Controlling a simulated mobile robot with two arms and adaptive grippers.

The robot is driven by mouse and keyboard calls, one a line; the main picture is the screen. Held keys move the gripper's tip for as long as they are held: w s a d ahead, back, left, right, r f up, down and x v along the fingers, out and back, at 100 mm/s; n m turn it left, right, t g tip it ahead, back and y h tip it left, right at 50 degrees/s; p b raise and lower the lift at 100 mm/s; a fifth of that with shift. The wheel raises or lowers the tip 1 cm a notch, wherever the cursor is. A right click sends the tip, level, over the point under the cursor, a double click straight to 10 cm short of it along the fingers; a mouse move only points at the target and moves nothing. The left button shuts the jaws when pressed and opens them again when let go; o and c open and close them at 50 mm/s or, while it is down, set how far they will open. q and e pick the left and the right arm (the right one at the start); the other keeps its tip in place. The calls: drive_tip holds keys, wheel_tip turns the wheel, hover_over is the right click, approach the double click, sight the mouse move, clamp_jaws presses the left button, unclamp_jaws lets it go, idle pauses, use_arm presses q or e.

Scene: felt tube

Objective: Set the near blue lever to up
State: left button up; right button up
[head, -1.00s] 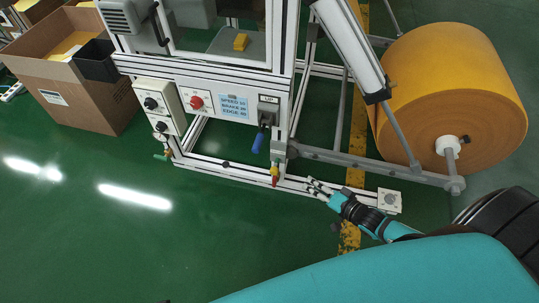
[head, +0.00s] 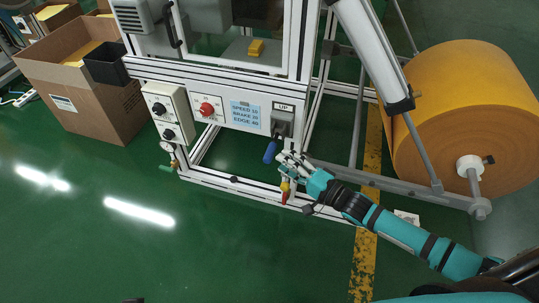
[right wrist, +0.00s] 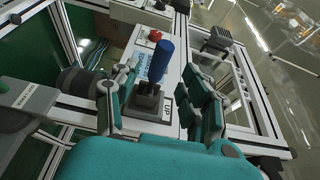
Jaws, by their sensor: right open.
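The blue lever (head: 269,152) hangs down from its dark switch block under an "UP" label (head: 283,107) on the machine's front panel. In the right wrist view the blue lever (right wrist: 166,60) and its grey base (right wrist: 147,103) show between my fingers, with the "UP" label beside the base. My right gripper (head: 287,160) is open, just right of the lever's lower end. In the right wrist view the right gripper's (right wrist: 163,78) two fingers flank the lever with gaps; contact is not visible. My left gripper is not in view.
A red knob (head: 207,109) and black knobs (head: 158,108) sit left of the lever. A yellow and red valve (head: 285,190) is just below my right gripper. A large orange felt roll (head: 460,110) stands right, a cardboard box (head: 85,105) left. Green floor is clear in front.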

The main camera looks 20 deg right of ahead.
sight(269, 154)
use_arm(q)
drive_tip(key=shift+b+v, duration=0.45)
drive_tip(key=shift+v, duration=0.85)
use_arm(e)
drive_tip(key=shift+x, duration=3.2)
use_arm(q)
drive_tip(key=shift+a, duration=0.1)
use_arm(e)
drive_tip(key=shift+c, duration=0.2)
clamp_jaws()
